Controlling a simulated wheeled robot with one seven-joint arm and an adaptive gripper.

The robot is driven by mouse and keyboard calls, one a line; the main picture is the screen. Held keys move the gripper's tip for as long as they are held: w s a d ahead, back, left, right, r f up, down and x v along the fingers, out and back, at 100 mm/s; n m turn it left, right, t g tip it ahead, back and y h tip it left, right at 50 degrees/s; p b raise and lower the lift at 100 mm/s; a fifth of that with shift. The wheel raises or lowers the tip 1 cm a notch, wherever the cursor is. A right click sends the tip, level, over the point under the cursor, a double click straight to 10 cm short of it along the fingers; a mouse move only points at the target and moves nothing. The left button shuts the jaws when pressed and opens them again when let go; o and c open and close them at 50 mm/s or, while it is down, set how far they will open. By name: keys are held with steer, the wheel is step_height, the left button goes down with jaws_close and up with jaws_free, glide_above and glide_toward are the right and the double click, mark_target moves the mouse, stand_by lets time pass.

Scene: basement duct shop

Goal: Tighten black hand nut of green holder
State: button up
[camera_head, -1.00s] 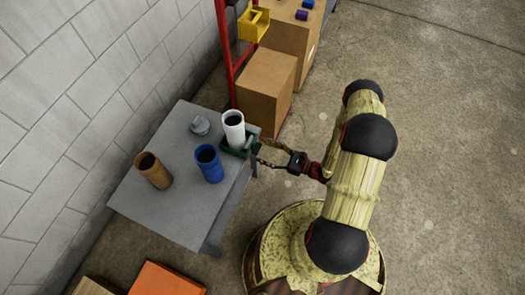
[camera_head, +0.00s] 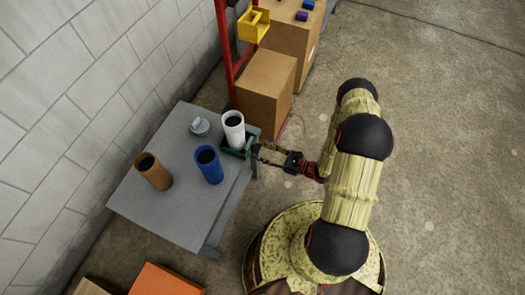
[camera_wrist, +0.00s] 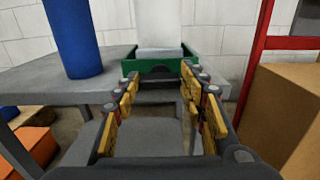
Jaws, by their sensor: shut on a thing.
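The green holder (camera_head: 238,153) sits at the right edge of the grey table, with a white cylinder (camera_head: 233,131) standing in it. In the wrist view the holder (camera_wrist: 152,68) is straight ahead, with the white cylinder (camera_wrist: 162,25) rising from it. My gripper (camera_head: 258,154) reaches in from the right, its fingertips close to the holder's outer side. In the wrist view my gripper (camera_wrist: 160,80) has its fingers on either side of the space before the holder. It is shut on the black hand nut, which is too small and too covered to make out clearly.
A blue cylinder (camera_head: 208,165), a brown cylinder (camera_head: 153,171) and a grey part (camera_head: 200,126) stand on the grey table (camera_head: 175,215). A red frame (camera_head: 224,50) and cardboard box (camera_head: 266,90) stand behind. An orange box (camera_head: 166,279) is in front. Floor at right is clear.

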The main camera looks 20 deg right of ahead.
steer(key=c, duration=0.4)
steer(key=shift+m, duration=0.4)
steer(key=m, duration=1.7)
steer(key=shift+w+d+f, duration=0.15)
steer(key=shift+d+f, duration=0.05)
stand_by(0.4)
steer(key=o, duration=1.1)
